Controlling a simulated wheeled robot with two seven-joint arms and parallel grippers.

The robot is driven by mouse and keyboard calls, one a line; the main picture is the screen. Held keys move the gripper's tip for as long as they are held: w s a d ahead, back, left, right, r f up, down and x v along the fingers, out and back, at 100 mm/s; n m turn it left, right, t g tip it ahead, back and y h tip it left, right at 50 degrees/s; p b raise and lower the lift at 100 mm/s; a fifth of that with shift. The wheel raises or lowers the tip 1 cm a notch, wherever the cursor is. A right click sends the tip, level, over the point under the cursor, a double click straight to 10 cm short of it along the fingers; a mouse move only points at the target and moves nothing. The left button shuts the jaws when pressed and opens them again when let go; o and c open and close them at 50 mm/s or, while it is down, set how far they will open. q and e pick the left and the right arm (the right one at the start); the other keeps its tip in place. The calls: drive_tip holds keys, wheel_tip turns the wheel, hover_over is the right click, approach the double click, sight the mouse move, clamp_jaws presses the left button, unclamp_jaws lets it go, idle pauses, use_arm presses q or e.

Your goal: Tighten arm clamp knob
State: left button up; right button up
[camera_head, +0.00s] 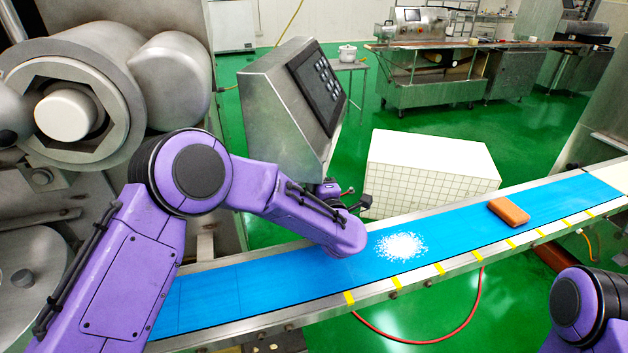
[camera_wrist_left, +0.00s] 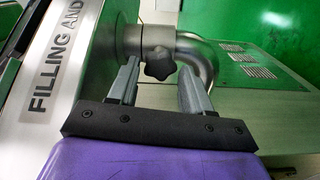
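The clamp knob (camera_wrist_left: 159,63) is a dark, lobed knob on a steel collar around a bent pipe (camera_wrist_left: 197,57), in the left wrist view. My left gripper (camera_wrist_left: 158,80) is open, its two grey fingers apart with the knob between and just beyond their tips. I cannot tell whether either finger touches the knob. In the head view the knob is not clearly visible. My left arm reaches across the blue belt, and its gripper (camera_head: 340,190) is mostly hidden behind the forearm, beneath the control panel box (camera_head: 303,92). My right arm shows only at the lower right; its gripper is out of view.
The blue conveyor belt (camera_head: 460,220) runs below my left arm, with a white powder patch (camera_head: 400,246) and a brown block (camera_head: 508,211) on it. A white tiled box (camera_head: 425,175) stands behind. Large steel rollers (camera_head: 75,100) are at left. A labelled steel panel (camera_wrist_left: 55,70) is close to the left gripper.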

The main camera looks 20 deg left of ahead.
use_arm(q)
drive_tip(key=shift+o, duration=0.5)
drive_tip(key=shift+s, duration=0.1)
drive_tip(key=b+v, duration=0.1)
drive_tip(key=v, duration=0.9)
drive_tip(key=shift+d, duration=0.2)
drive_tip(key=shift+s, duration=0.15)
